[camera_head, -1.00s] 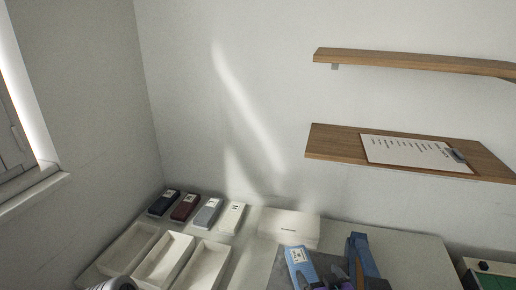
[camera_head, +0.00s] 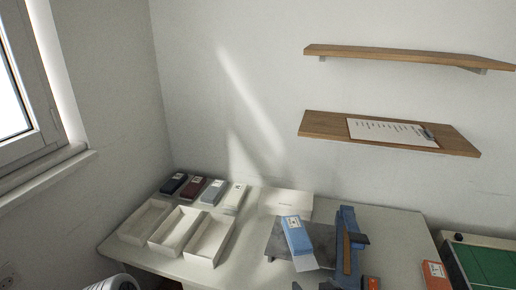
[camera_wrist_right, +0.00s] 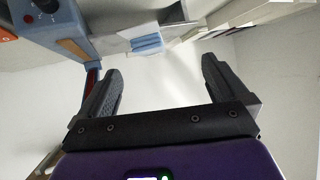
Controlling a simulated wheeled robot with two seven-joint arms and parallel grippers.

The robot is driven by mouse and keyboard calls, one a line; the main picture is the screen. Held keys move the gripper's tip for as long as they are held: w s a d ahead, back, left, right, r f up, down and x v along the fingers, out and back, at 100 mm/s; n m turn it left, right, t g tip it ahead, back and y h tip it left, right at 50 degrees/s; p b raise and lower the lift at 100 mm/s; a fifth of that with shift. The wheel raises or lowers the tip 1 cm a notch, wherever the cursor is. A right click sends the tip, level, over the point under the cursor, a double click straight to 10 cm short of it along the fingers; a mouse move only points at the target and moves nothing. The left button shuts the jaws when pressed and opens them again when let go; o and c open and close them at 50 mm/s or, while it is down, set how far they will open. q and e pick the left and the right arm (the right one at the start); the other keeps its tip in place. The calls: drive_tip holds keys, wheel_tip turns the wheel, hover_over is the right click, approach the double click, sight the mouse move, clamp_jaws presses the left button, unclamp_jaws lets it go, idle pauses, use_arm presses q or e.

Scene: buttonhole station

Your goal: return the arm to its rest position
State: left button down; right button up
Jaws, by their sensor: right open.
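My right gripper (camera_wrist_right: 161,66) shows in the right wrist view with its two dark ridged fingers spread wide apart. Nothing is between them. Its dark palm bar and purple body fill the bottom of that view. In the head view only small dark and orange pieces show at the bottom edge, and I cannot tell whether any belong to it. The blue machine (camera_head: 347,222) stands on the table; a blue-grey body with a knob, seemingly the same machine (camera_wrist_right: 52,22), shows beyond the left finger in the wrist view. My left gripper is not in view.
The table (camera_head: 395,225) holds three open trays (camera_head: 209,259), several small boxes, including a dark red one (camera_head: 188,187), a white box (camera_head: 285,204) and a blue box (camera_head: 297,235). A green-topped unit (camera_head: 485,268) stands at right. Two wall shelves (camera_head: 320,124) hang above; one holds a clipboard (camera_head: 390,132).

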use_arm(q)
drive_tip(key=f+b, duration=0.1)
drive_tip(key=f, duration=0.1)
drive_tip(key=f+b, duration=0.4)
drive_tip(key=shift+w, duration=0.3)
use_arm(e)
drive_tip(key=s+a+f+m+g, duration=0.1)
drive_tip(key=s+a+f+g, duration=0.1)
drive_tip(key=s+f, duration=0.4)
drive_tip(key=s+a+f+m+g+y, duration=0.1)
drive_tip(key=s+f+g, duration=0.4)
drive_tip(key=f, duration=1.1)
drive_tip(key=s+a+f+m+g+y, duration=0.1)
drive_tip(key=s+a+f+m+g, duration=0.1)
drive_tip(key=s+f, duration=0.7)
wheel_tip(320, 180, down, 2)
drive_tip(key=shift+a+f+g, duration=0.2)
drive_tip(key=shift+a+g, duration=0.45)
drive_tip(key=shift+g, duration=0.55)
